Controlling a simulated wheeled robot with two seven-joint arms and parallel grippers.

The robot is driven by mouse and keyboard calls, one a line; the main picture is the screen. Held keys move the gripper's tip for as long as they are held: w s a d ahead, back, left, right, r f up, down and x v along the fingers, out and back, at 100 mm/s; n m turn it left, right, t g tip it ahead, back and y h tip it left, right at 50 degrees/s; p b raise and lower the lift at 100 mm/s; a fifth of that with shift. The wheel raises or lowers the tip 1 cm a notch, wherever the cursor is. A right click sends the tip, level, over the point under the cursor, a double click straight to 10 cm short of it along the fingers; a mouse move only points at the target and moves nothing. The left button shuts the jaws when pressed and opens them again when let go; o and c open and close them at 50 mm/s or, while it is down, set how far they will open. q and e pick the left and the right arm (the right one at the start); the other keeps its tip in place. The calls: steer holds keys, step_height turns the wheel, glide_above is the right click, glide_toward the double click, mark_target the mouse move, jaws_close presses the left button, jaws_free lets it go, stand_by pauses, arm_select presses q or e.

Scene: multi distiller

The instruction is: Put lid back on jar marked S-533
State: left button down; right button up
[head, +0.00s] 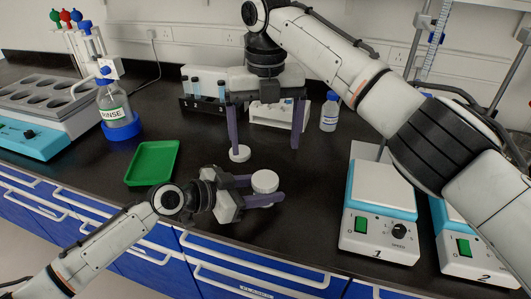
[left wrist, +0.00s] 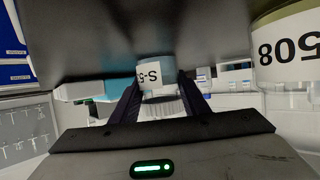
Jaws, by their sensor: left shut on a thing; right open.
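My left gripper (head: 272,192) is shut on a small round jar (head: 265,181) low over the counter's front. Its white top shows between the fingers; I cannot tell whether that is a lid or contents. In the left wrist view this jar (left wrist: 155,74) stands between the fingers, its label reading "S-5" with the rest hidden. My right gripper (head: 266,145) is open, fingers pointing down, behind the left one. A flat white round lid (head: 240,154) is at the tip of its left-hand finger, apart from the other finger.
Another container (left wrist: 290,48) labelled 508 is close beside the left gripper in the wrist view. A green tray (head: 153,163) lies left. Hotplates (head: 379,208) stand right. A tube rack (head: 203,106) and small blue-capped bottle (head: 330,112) stand behind. Counter between tray and right gripper is clear.

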step_height(320, 180, up, 7)
steer(key=shift+f, duration=0.2)
arm_select(q)
steer(key=c, duration=0.9)
jaws_free()
steer(key=shift+c, duration=0.2)
steer(key=b+v, duration=0.1)
steer(key=v, duration=0.8)
steer(key=shift+a, duration=0.2)
steer(key=shift+s+a+r+b, duration=0.25)
steer(key=shift+s+a+b, duration=0.05)
steer(key=shift+a, duration=0.05)
arm_select(e)
steer(key=shift+f, duration=0.8)
